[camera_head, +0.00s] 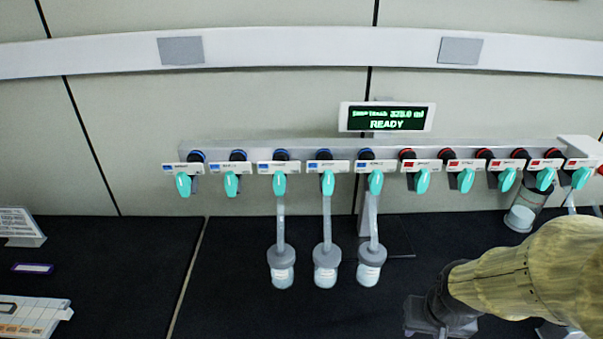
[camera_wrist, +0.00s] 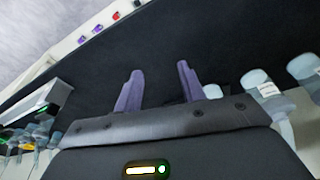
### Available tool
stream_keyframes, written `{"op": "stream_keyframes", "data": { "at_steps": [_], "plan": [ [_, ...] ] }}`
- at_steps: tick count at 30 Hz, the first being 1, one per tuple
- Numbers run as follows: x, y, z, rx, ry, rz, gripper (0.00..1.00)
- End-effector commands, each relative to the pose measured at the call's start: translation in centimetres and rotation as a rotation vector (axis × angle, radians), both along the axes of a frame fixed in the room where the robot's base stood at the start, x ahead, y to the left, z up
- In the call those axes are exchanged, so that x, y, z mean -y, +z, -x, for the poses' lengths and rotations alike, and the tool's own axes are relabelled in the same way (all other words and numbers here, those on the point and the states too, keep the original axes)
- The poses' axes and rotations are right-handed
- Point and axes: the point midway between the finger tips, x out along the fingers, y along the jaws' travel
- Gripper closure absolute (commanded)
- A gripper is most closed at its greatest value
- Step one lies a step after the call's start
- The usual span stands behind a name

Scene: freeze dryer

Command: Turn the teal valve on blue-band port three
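A white manifold rail (camera_head: 230,147) carries a row of teal valves, blue-labelled at left and red-labelled at right. The third blue-band valve from the left (camera_head: 279,184) hangs with its handle pointing down, above a tube and capped flask (camera_head: 281,275). Port numbers are too small to read. My gripper (camera_head: 418,316) is low at the right, below the red-labelled ports and apart from the valves. In the wrist view its two purple fingers (camera_wrist: 157,75) are spread with nothing between them. Teal valves also show blurred at that view's left edge (camera_wrist: 30,135).
Two more flasks hang nearby, one in the middle (camera_head: 326,275) and one to its right (camera_head: 370,270). A display (camera_head: 387,117) reads READY above the rail. A clear vessel (camera_head: 520,216) stands at right. The dark bench (camera_head: 110,265) is open at left centre.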

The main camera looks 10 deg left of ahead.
Motion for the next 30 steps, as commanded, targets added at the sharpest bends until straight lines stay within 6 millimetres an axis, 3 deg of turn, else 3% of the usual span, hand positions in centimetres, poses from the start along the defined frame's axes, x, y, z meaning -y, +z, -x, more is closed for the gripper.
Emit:
{"op": "stream_keyframes", "data": {
  "at_steps": [12,17,20,23,27,30],
  "plan": [
    [-0.1,0.2,-0.1,0.001,0.002,0.000,0.60],
    [-1.4,2.5,-2.1,0.011,0.026,0.000,0.60],
    [-3.7,5.7,-4.7,0.022,0.060,0.001,0.60],
    [-7.5,9.9,-7.8,0.039,0.107,0.002,0.60],
    [-14.1,16.2,-11.2,0.066,0.165,0.004,0.60],
    [-19.2,20.7,-12.8,0.090,0.198,0.002,0.60]
  ]
}}
